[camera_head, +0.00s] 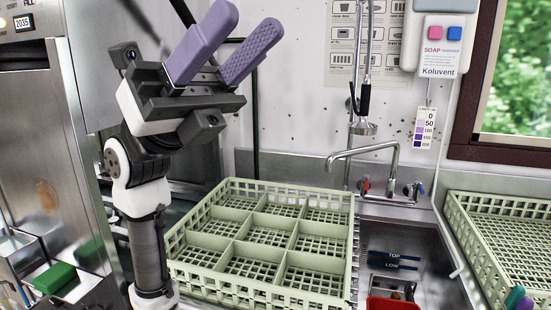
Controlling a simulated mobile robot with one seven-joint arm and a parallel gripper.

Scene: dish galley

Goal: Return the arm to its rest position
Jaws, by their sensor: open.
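My gripper (246,36) is at the upper left of the head view, raised above the counter. Its two purple fingers point up and to the right and stand apart, with nothing between them. My arm (150,240) rises from the bottom left, its links bent below the gripper. The gripper is clear of the green rack below it and touches nothing that I can see.
An empty pale green compartment rack (262,220) stands on the counter below right. A tap (362,155) and sink (420,240) lie beyond it, with another green rack (478,240) at the right. A steel machine (38,140) stands close on the left.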

